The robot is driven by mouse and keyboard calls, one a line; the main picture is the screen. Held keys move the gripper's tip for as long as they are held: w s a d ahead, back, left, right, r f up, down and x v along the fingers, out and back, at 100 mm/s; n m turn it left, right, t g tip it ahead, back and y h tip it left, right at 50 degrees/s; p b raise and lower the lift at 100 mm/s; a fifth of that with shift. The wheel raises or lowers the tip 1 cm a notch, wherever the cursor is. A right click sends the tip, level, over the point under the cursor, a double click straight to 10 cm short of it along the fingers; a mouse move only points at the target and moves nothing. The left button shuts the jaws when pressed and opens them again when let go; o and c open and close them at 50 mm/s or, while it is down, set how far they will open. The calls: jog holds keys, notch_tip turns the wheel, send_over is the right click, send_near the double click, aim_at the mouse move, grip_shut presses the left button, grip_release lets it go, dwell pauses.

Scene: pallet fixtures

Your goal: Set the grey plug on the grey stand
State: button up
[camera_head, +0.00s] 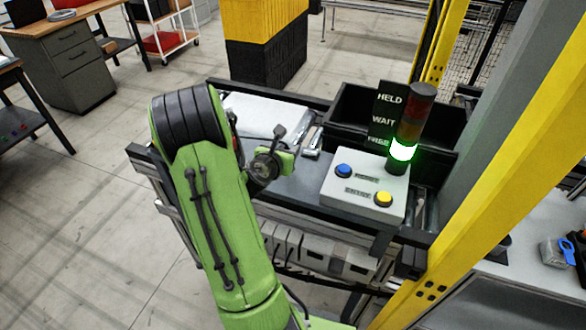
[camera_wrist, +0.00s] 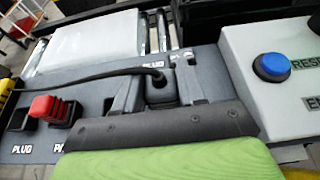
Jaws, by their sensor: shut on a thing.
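In the wrist view, my gripper (camera_wrist: 158,78) is shut on the grey plug (camera_wrist: 161,92), a dark grey block between its two fingers. A black cable (camera_wrist: 105,74) leaves the plug's top and runs left. The plug is over the grey panel beside a white "PLUG" label; its lower end is hidden by my gripper, so I cannot tell whether it touches a stand. A grey stand is not clearly distinguishable. A red plug (camera_wrist: 45,106) sits at left among dark sockets (camera_wrist: 20,118). In the head view, my green arm hides most of the gripper and the plug.
A white box with a blue button (camera_head: 343,170) and a yellow button (camera_head: 383,199) stands close at the right. Behind it rises a signal tower (camera_head: 413,122), lit green, by a HELD/WAIT/FREE sign (camera_head: 386,113). A pale slab (camera_head: 262,114) lies behind the panel. A yellow post (camera_head: 500,175) stands right.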

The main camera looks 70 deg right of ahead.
jog(key=f, duration=0.2)
jog(key=f+b, duration=0.1)
jog(key=shift+s+a, duration=0.2)
jog(key=shift+s, duration=0.1)
jog(key=shift+w+d+f, duration=0.1)
jog(key=shift+f, duration=0.15)
jog(key=shift+w, duration=0.15)
jog(key=o, duration=1.1)
jog(key=shift+c, duration=0.2)
jog(key=shift+r, duration=0.15)
jog(key=b+v, duration=0.2)
jog(key=v, duration=0.4)
jog(key=shift+w+a, duration=0.1)
jog(key=shift+a, duration=0.15)
jog(key=w+a+m+t+y+b, duration=0.35)
jog(key=a+m, duration=0.25)
jog(key=a, duration=0.5)
jog(key=w+a+m+t+y+b, duration=0.25)
jog(key=w+a+m+y, duration=0.2)
jog(key=a, duration=0.65)
jog(key=s+a+r+m+y, duration=0.1)
jog(key=s+a+m+y, duration=0.1)
jog(key=a, duration=0.6)
jog(key=s+a+r+m+y, duration=0.1)
jog(key=a+r+m+y, duration=0.1)
jog(key=a, duration=0.7)
jog(key=shift+s+a+m+t+y, duration=0.4)
jog(key=shift+m+y, duration=0.3)
jog(key=shift+m, duration=0.55)
